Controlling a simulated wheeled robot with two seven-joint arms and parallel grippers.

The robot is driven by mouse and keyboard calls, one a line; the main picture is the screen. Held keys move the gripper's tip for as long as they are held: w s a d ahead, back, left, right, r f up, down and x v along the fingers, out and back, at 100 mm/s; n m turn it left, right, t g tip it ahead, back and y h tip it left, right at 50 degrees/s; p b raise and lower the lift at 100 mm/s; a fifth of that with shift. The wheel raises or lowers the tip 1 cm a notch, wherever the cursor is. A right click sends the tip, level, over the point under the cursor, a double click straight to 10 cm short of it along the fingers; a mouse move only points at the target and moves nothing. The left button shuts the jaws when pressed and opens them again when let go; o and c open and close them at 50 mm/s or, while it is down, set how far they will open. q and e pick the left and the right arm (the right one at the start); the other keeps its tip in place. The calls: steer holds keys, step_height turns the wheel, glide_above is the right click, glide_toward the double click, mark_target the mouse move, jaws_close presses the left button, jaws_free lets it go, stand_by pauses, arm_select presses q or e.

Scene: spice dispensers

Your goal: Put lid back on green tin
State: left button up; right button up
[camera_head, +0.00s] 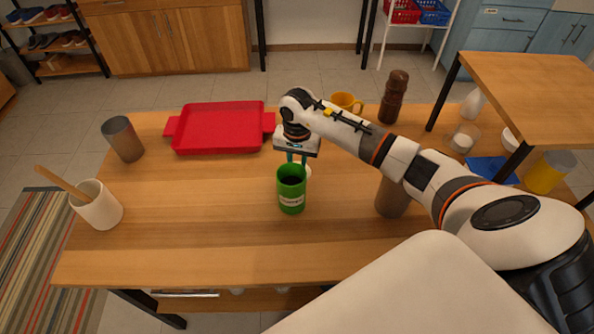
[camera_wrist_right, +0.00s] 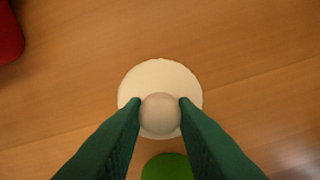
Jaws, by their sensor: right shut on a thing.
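The green tin (camera_head: 291,190) stands upright on the wooden table, with its top open and a pale label on its front. Part of it shows as a green patch at the bottom edge of the wrist view (camera_wrist_right: 167,168). The lid is a cream disc (camera_wrist_right: 158,75) with a round knob (camera_wrist_right: 160,114). My right gripper (camera_wrist_right: 160,105) is shut on the knob, a green finger on each side. In the head view the right gripper (camera_head: 297,158) is just behind the tin, which hides most of the lid. I cannot tell whether the lid touches the table. My left gripper is not in view.
A red tray (camera_head: 218,128) lies behind to the left. A grey cup (camera_head: 122,139) and a cream pot with a wooden spoon (camera_head: 97,206) stand at the left. A yellow mug (camera_head: 346,102) and a brown mill (camera_head: 394,97) stand behind my right arm. The front left table is clear.

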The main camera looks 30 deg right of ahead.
step_height(320, 180, up, 10)
steer(key=b, duration=0.1)
steer(key=shift+b, duration=0.35)
stand_by(0.3)
